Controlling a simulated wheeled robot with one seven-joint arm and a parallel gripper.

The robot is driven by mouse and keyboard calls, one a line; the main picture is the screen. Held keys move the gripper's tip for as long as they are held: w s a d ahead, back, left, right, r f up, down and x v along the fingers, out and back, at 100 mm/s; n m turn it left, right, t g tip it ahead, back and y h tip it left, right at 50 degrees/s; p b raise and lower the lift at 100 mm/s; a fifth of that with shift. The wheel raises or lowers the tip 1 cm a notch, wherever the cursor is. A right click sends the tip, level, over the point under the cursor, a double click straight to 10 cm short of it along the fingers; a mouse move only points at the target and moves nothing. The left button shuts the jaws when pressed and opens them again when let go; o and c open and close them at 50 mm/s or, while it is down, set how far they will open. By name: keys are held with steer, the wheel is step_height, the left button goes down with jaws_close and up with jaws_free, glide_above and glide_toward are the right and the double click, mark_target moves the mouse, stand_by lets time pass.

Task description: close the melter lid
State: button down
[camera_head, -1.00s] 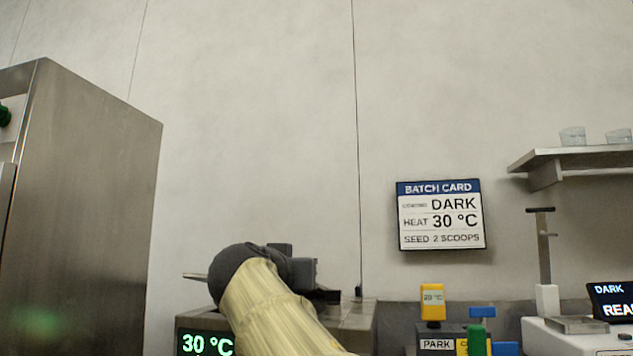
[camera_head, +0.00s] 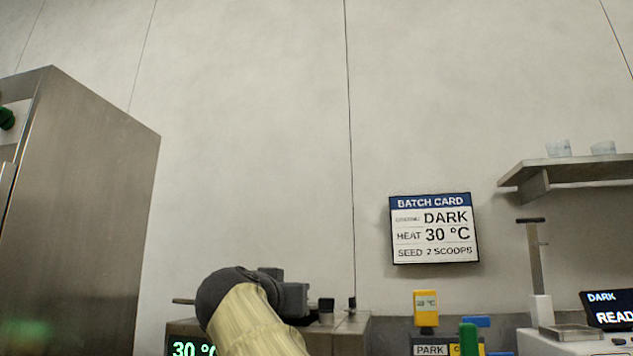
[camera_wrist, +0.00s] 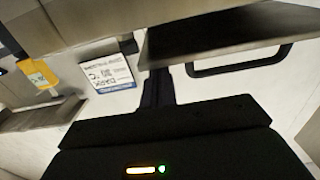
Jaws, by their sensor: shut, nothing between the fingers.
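The melter (camera_head: 340,336) stands at the bottom centre of the head view, with a lit 30 °C display (camera_head: 192,349) partly covered by my arm. In the wrist view, a flat metal panel (camera_wrist: 215,32) with a black bar handle (camera_wrist: 240,68) looks like the melter lid, but its angle is hard to tell. My gripper (camera_wrist: 157,88) is shut and empty, its dark fingers below the panel in the picture. I cannot tell whether they touch it. In the head view, my wrist hides most of the melter top.
A tall steel cabinet (camera_head: 90,210) stands at left. A batch card (camera_head: 434,229) hangs on the wall. A yellow tag (camera_head: 426,308) stands above a PARK label (camera_head: 431,350). A shelf with glasses (camera_head: 575,172) and a READY screen (camera_head: 610,310) are at right.

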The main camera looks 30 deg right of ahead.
steer(key=r+p+v, duration=0.1)
steer(key=p+v, duration=0.2)
steer(key=v, duration=0.6)
steer(key=shift+a, duration=0.15)
stand_by(0.6)
